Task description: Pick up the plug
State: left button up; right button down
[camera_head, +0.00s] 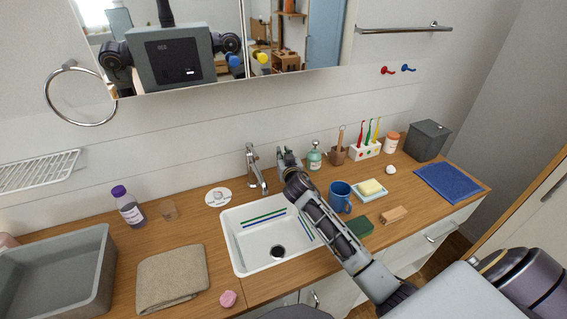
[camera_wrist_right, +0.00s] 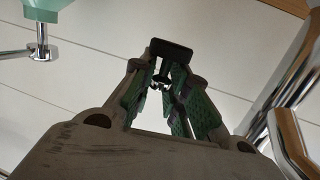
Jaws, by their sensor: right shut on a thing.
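My right gripper (camera_head: 283,153) is behind the sink, just right of the tap, with its arm reaching across from the lower right. In the right wrist view its two green-padded fingers (camera_wrist_right: 168,80) close in on a small dark block-like piece, which I take to be the plug (camera_wrist_right: 172,49), held at the fingertips. The plug is too small to make out clearly in the head view. The white sink (camera_head: 240,262) has a dark drain hole (camera_head: 277,251). My left gripper is not in view.
The tap (camera_head: 256,170) stands close to my right gripper. A soap bottle (camera_head: 314,157), a blue mug (camera_head: 339,196) and a soap dish (camera_head: 378,197) stand right of the sink. A folded towel (camera_head: 172,278) and a grey basin (camera_head: 92,275) lie left. A mirror is above.

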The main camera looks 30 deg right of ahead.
jog(key=shift+r, duration=0.9)
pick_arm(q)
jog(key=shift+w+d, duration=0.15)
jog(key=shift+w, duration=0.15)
